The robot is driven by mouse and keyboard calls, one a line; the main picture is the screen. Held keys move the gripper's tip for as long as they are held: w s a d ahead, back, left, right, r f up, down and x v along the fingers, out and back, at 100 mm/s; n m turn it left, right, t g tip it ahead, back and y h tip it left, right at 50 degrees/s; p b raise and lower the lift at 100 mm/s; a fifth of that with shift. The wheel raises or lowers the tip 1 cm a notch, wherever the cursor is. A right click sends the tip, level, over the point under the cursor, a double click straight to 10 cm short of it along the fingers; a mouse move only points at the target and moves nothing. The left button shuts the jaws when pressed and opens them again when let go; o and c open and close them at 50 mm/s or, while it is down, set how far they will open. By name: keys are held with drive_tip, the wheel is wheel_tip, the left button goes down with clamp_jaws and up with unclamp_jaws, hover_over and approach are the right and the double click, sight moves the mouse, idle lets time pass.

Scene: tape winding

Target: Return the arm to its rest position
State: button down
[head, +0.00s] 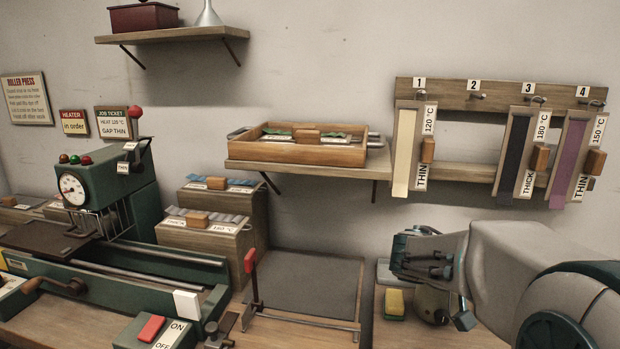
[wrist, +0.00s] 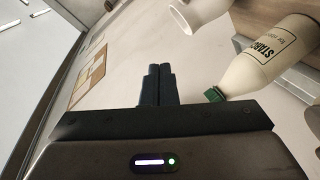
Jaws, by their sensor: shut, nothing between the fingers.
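My gripper (head: 428,265) is at the right of the head view, at the end of my pale arm, in front of the wall and above the right part of the bench. In the wrist view its two dark fingers (wrist: 161,84) are together with nothing between them. A white bottle with a green cap and a label reading STARCH (wrist: 270,58) is beside the fingers in the wrist view, apart from them. My arm hides part of the bench at the lower right of the head view.
A green roller press (head: 110,185) with a gauge stands at the left. A grey board with a red-handled bar (head: 300,285) lies mid-bench. A yellow sponge (head: 394,303) sits below my gripper. A shelf holds a wooden tray (head: 345,157). Strips hang from a numbered rack (head: 450,86).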

drive_tip(key=s+a+r+n+t+y+p, duration=0.1)
drive_tip(key=s+a+r+n+y+p, duration=0.1)
drive_tip(key=a+y+p, duration=0.5)
drive_tip(key=s+a+r+n+t+y+p, duration=0.1)
drive_tip(key=s+a+n+y+p, duration=0.4)
drive_tip(key=a, duration=1)
drive_tip(key=s+t+y+p, duration=0.1)
drive_tip(key=s+y+p, duration=0.1)
drive_tip(key=y+p, duration=0.1)
drive_tip(key=shift+s+a+r+t+y+p, duration=0.3)
drive_tip(key=shift+a+r+p, duration=0.1)
drive_tip(key=shift+p, duration=0.15)
